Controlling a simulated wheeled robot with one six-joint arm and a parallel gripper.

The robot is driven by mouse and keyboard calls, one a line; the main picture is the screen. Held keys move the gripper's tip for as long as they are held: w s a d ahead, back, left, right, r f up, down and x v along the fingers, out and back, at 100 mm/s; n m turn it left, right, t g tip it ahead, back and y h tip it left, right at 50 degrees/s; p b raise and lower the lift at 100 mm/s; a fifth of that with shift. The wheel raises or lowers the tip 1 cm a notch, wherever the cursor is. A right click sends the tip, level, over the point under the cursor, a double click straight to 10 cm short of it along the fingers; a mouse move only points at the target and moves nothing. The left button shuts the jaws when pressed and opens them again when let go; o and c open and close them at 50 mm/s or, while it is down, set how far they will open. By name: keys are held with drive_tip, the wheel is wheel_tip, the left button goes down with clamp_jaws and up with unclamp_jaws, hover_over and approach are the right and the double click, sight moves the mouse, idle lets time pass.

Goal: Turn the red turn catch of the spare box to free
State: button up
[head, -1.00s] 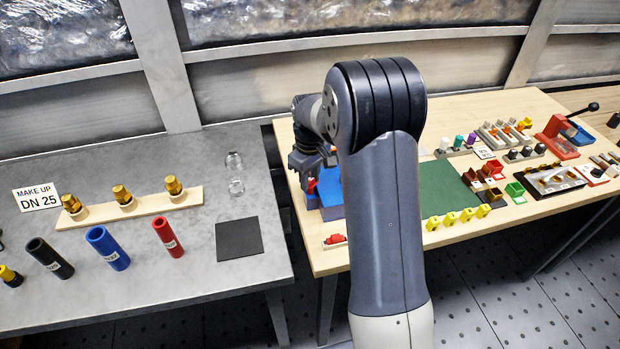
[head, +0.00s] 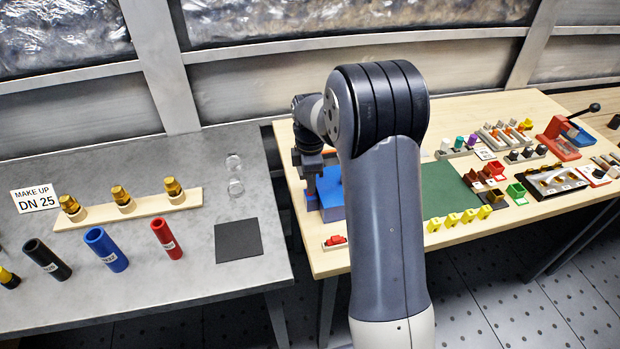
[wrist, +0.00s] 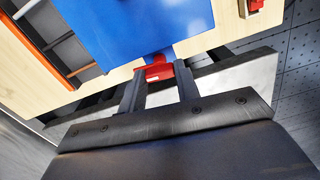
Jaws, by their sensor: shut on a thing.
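The spare box is blue (head: 331,203) and stands at the left end of the wooden table; its flat blue face also fills the top of the wrist view (wrist: 130,25). The red turn catch (wrist: 158,72) sits at the box's edge, with a small pale mark on it. My gripper (wrist: 159,82) is shut on the catch, one dark finger on each side. In the head view my gripper (head: 311,197) is at the left side of the box, and the catch cannot be made out there. I cannot tell the catch's exact angle.
A small red part (head: 335,241) on a pale plate lies near the table's front edge, close to the box. A green mat (head: 450,188) and yellow pieces (head: 460,218) lie to the right. An orange-edged tray (wrist: 42,45) with dividers is beside the box.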

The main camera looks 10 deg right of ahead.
drive_tip(key=shift+n, duration=0.5)
drive_tip(key=o, duration=1)
wheel_tip(320, 180, up, 11)
drive_tip(key=shift+f+b, duration=0.1)
drive_tip(key=shift+b, duration=0.35)
